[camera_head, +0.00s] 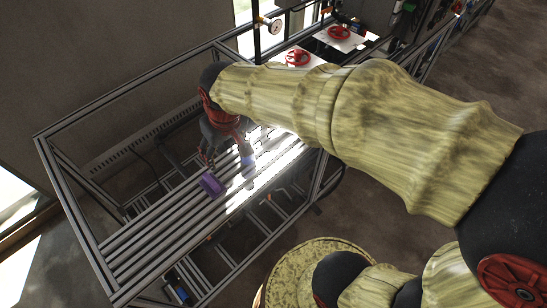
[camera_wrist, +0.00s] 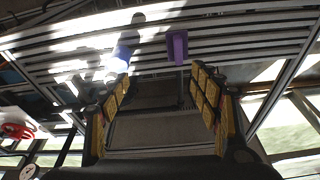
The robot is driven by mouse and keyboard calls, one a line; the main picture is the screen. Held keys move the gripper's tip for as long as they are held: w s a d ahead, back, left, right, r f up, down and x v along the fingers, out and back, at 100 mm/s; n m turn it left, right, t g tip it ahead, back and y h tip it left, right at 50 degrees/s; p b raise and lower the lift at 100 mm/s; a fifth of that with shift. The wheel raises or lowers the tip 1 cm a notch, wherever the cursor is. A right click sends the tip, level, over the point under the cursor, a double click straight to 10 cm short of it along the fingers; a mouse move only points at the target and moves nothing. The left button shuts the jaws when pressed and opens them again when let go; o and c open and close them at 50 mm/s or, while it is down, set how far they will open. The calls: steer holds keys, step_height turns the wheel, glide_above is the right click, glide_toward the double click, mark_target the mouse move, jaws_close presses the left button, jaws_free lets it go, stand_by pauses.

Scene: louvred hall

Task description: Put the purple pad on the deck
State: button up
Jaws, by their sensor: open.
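The purple pad (camera_head: 211,184) is a small block on the slatted metal surface (camera_head: 150,238), the only deck-like surface I can make out. In the wrist view the pad (camera_wrist: 177,47) lies ahead of the fingertips, right of centre and nearer the right finger. My gripper (camera_head: 222,158) is above the slats, just behind the pad in the head view. In the wrist view my gripper (camera_wrist: 160,76) is open, with its yellow-padded fingers wide apart and nothing between them. The pad's underside is hidden, and I cannot tell the exact gap to it.
A blue-and-white cylinder (camera_head: 247,166) stands on the slats right of the pad; it also shows in the wrist view (camera_wrist: 124,50), left of the pad. Grey frame bars (camera_head: 72,185) surround the slats. Red valve wheels (camera_head: 298,58) and a gauge (camera_head: 276,26) are behind. Glare washes out some slats.

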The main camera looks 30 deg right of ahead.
steer(key=s+d+r+m+t, duration=0.1)
steer(key=s+d+r, duration=0.3)
steer(key=s, duration=0.3)
steer(key=s+d+r+m+t, duration=0.1)
steer(key=s+d+r, duration=0.3)
steer(key=s, duration=0.3)
steer(key=shift+s+t+h, duration=0.15)
steer(key=shift+t+h, duration=0.15)
steer(key=shift+d, duration=0.1)
step_height(320, 180, down, 4)
steer(key=b, duration=0.3)
steer(key=shift+r+b, duration=0.25)
steer(key=shift+b, duration=0.05)
